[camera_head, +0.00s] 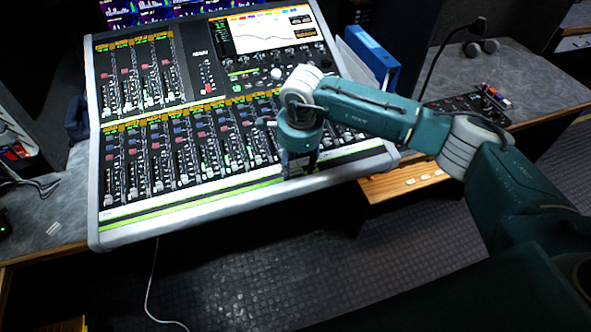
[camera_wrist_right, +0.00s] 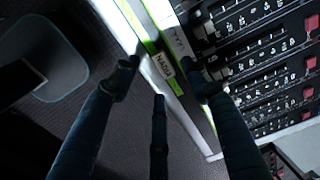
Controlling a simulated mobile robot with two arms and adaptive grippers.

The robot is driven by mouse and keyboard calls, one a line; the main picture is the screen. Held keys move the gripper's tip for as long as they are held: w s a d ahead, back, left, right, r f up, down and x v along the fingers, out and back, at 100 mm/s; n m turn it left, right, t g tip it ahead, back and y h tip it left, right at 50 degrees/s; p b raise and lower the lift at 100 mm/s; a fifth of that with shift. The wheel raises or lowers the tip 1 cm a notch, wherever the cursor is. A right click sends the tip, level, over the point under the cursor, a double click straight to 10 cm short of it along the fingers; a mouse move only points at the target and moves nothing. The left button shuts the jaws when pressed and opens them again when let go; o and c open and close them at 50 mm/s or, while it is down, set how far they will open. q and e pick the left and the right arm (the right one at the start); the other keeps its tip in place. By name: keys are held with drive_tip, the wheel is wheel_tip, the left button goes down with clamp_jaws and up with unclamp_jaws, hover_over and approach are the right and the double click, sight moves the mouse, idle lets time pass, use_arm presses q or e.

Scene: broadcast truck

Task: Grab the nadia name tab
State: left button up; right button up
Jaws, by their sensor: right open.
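The nadia name tab (camera_wrist_right: 164,66) is a small white label with black letters. It lies on the green-edged front strip of the mixing console (camera_head: 94,190), and in the head view I cannot make it out near my gripper. My right gripper (camera_head: 299,172) is over the front edge of the console, pointing down. In the right wrist view its dark fingers (camera_wrist_right: 164,78) are spread apart, with the tab showing between their tips and nothing held. I cannot tell whether any finger touches the strip. My left gripper is not in view.
Another white label (camera_wrist_right: 180,42) with handwriting sits beside the tab, near the fader rows. Blue binders (camera_head: 372,58) stand behind the console at right. A thin black gooseneck microphone (camera_head: 440,58) rises on the right desk. Dark floor lies open in front.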

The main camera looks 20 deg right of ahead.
sight(296, 173)
drive_tip(key=f, duration=0.3)
drive_tip(key=shift+w+d+f+p, duration=0.1)
drive_tip(key=shift+w+f+p, duration=0.05)
drive_tip(key=shift+w+p, duration=0.2)
drive_tip(key=shift+s, duration=0.1)
drive_tip(key=shift+c, duration=0.3)
drive_tip(key=c, duration=0.9)
